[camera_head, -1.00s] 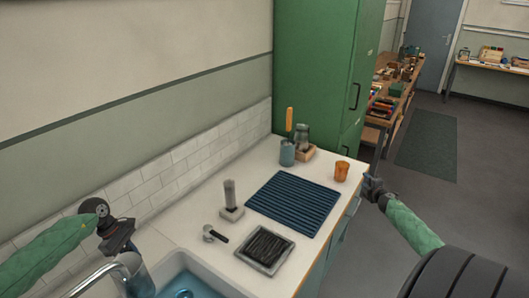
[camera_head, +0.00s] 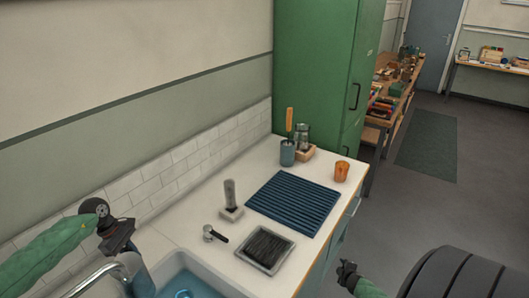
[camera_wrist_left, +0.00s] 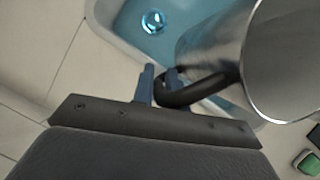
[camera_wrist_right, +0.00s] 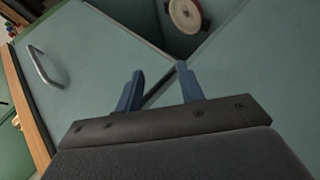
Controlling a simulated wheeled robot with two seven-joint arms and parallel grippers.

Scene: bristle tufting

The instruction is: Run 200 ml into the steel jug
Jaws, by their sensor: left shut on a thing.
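The steel jug (camera_wrist_left: 285,60) fills the upper right of the left wrist view. My left gripper (camera_wrist_left: 160,78) is shut on its dark handle (camera_wrist_left: 205,88). In the head view, the jug (camera_head: 143,282) shows partly below my left gripper (camera_head: 128,248), beside the curved tap (camera_head: 105,272), over the left part of the sink (camera_head: 208,287). The tap's outlet and the jug's inside are hard to make out. My right gripper (camera_head: 347,272) is low in front of the counter. In the right wrist view it (camera_wrist_right: 160,75) is open and empty, facing green cabinet fronts.
A blue ribbed mat (camera_head: 293,203), a dark tray (camera_head: 265,249), an orange cup (camera_head: 341,171) and a blue pot (camera_head: 287,153) stand on the counter. A tall green cabinet (camera_head: 315,75) rises behind its far end.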

